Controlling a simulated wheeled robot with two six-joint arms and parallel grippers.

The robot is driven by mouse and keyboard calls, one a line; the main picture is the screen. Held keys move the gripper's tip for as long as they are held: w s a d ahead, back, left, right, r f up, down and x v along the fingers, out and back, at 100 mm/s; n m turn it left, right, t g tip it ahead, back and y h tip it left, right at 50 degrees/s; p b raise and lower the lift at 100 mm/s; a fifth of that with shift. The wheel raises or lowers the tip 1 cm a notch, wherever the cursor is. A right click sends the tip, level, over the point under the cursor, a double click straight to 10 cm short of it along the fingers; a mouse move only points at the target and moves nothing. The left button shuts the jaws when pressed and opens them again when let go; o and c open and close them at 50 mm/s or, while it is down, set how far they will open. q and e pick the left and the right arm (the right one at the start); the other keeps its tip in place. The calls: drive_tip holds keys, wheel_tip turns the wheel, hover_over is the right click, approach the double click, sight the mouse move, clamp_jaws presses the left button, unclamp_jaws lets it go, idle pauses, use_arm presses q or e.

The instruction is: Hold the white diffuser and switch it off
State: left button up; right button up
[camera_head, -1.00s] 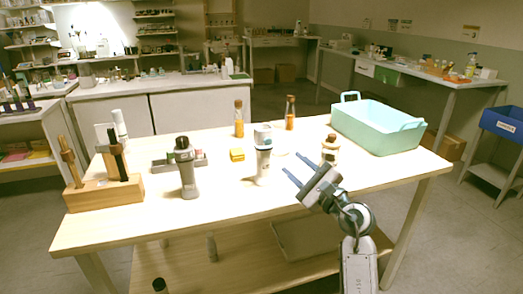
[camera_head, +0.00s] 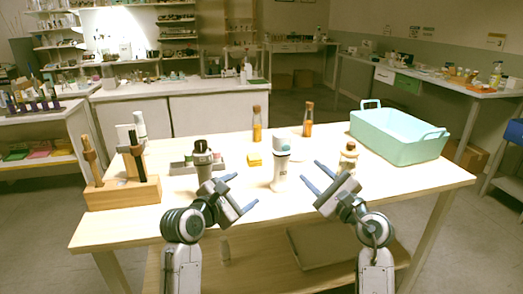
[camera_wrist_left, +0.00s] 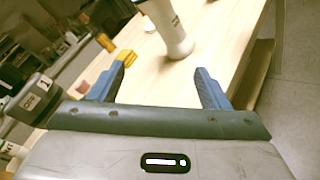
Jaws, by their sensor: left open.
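The white diffuser (camera_head: 280,176), with a grey-blue top, stands upright near the middle of the table. It also shows in the left wrist view (camera_wrist_left: 172,32), with its top cut off by the frame edge. My left gripper (camera_head: 244,190) is open and empty, to the left of the diffuser and apart from it. In the left wrist view the diffuser's base lies beyond the open fingers (camera_wrist_left: 160,75). My right gripper (camera_head: 311,172) is open and empty, to the right of the diffuser. The switch cannot be made out.
A grey dark-topped device (camera_head: 203,158) stands behind my left gripper. A yellow block (camera_head: 254,159), corked bottles (camera_head: 257,124) and a small bottle (camera_head: 348,156) stand nearby. A wooden rack (camera_head: 125,193) is at left, a mint basket (camera_head: 400,140) at right. The front table edge is clear.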

sight(286, 133)
use_arm(q)
drive_tip(key=w+d+r+n+h, duration=0.2)
drive_tip(key=w+d+r+n, duration=0.4)
drive_tip(key=r, duration=0.3)
drive_tip(key=shift+t, duration=0.4)
drive_tip(key=x, duration=0.7)
drive_tip(key=a+x, duration=0.1)
drive_tip(key=x, duration=0.2)
drive_tip(key=shift+w+d+r, duration=0.2)
drive_tip(key=shift+w+r, duration=0.05)
drive_tip(key=shift+w, duration=0.25)
drive_tip(key=c, duration=1.1)
use_arm(e)
drive_tip(key=shift+c, duration=0.5)
use_arm(q)
drive_tip(key=shift+c, duration=0.2)
use_arm(e)
clamp_jaws()
idle(0.7)
